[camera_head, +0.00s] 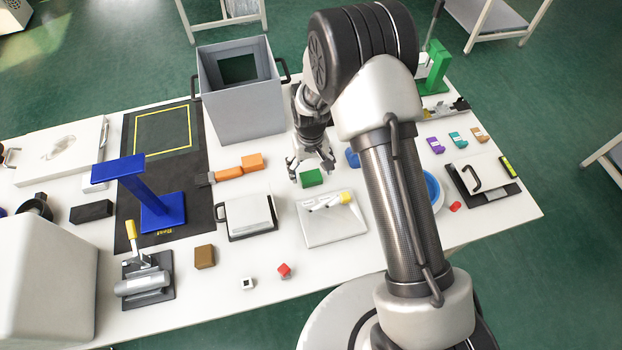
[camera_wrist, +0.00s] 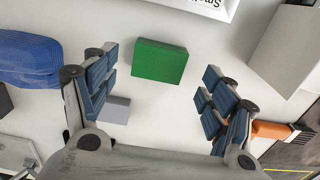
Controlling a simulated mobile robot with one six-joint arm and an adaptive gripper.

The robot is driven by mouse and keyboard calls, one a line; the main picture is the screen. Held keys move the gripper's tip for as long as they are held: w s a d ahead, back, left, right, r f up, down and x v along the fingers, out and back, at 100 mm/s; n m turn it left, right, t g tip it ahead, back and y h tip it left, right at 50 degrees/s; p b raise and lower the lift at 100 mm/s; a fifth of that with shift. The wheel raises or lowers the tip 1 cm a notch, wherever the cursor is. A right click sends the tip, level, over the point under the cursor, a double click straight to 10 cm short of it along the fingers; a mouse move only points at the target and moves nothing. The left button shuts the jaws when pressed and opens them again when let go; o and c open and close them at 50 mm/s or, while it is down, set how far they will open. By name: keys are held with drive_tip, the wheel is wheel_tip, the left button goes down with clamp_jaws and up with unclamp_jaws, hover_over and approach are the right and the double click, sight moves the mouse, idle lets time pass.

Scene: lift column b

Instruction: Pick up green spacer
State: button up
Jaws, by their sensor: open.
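The green spacer (camera_head: 311,178) is a small green block lying on the white table, just below my gripper (camera_head: 312,172) in the head view. In the wrist view the green spacer (camera_wrist: 160,61) lies a little beyond the fingertips, roughly midway between them and apart from both. My gripper (camera_wrist: 163,82) is open, with blue-padded fingers to either side and nothing held. The spacer's full outline shows in the wrist view.
A grey bin (camera_head: 240,110) stands to the left. A grey tray (camera_head: 332,225) lies in front. A small grey block (camera_wrist: 116,109) sits near the left finger.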

sight(311, 176)
wheel_tip(311, 176, down, 4)
drive_tip(key=shift+r+b, duration=0.25)
drive_tip(key=shift+b, duration=0.2)
drive_tip(key=shift+r, duration=0.1)
drive_tip(key=shift+c, duration=0.6)
drive_tip(key=c, duration=1)
